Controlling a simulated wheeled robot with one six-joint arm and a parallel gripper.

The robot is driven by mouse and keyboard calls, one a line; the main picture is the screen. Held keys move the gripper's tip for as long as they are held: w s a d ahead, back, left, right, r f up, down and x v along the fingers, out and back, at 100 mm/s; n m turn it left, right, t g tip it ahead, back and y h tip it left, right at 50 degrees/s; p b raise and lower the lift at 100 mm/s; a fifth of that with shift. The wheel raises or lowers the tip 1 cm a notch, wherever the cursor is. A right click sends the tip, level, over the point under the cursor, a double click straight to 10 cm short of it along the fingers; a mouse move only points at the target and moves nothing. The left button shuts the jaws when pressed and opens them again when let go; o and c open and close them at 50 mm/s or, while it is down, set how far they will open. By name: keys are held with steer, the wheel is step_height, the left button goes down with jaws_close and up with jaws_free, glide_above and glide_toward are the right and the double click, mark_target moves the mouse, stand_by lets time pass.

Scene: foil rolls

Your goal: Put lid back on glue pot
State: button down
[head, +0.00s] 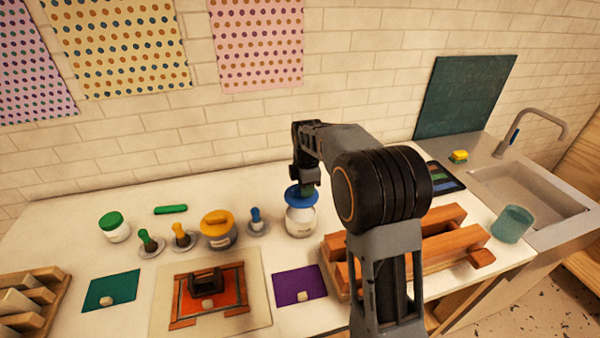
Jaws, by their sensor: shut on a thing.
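My gripper (306,187) points down and is shut on a blue lid (293,198), partly hiding it. The lid sits at the mouth of a white glue pot (300,222), which stands upright on the table. I cannot tell whether the lid rests fully on the rim or is slightly above it. Two other pots stand to the left: a white one with a green lid (111,219) and a grey one with an orange-yellow lid (216,220).
Dabbers with green, yellow and blue tops (255,216) stand on small dishes left of the pot. A wooden press (440,240) is close on the right. A purple card (298,286) lies in front. A glass (512,224) stands near the sink (530,200).

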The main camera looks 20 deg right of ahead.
steer(key=shift+w+f, duration=0.1)
steer(key=shift+w, duration=0.25)
step_height(320, 180, down, 4)
steer(key=b, duration=0.3)
steer(key=shift+f+b, duration=0.1)
steer(key=shift+b, duration=0.3)
steer(key=shift+f+b, duration=0.5)
steer(key=shift+f, duration=0.45)
steer(key=shift+f, duration=0.15)
stand_by(1.6)
steer(key=c, duration=0.5)
jaws_free()
steer(key=shift+c, duration=0.2)
steer(key=shift+p, duration=0.3)
